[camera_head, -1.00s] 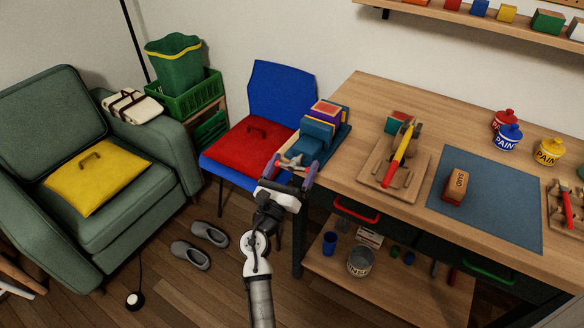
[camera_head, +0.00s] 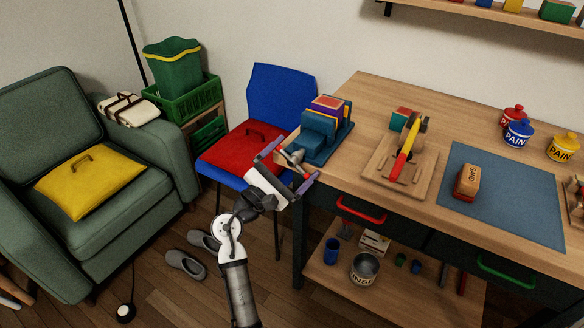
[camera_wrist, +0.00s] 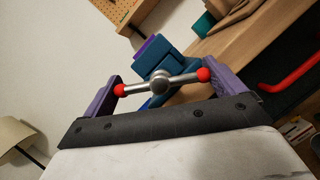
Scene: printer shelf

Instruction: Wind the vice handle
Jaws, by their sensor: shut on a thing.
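The blue-teal vice (camera_head: 321,134) with a purple block in it sits at the left end of the workbench; it also shows in the wrist view (camera_wrist: 178,68). Its handle (camera_wrist: 140,89) is a silver bar with a red ball at each end and a round hub in the middle. My gripper (camera_head: 287,168) is at the vice's front. In the wrist view, its purple fingers (camera_wrist: 165,84) stand at the two ends of the bar, shut on it lengthwise. The bar is slightly tilted, right end higher.
The workbench (camera_head: 352,106) carries a wooden board with a red-and-yellow tool (camera_head: 405,150), a blue mat (camera_head: 510,205), a sanding block (camera_head: 467,181) and paint pots. A red drawer handle (camera_head: 361,210) lies right of my gripper. A blue chair (camera_head: 281,97) with a red cushion stands close behind.

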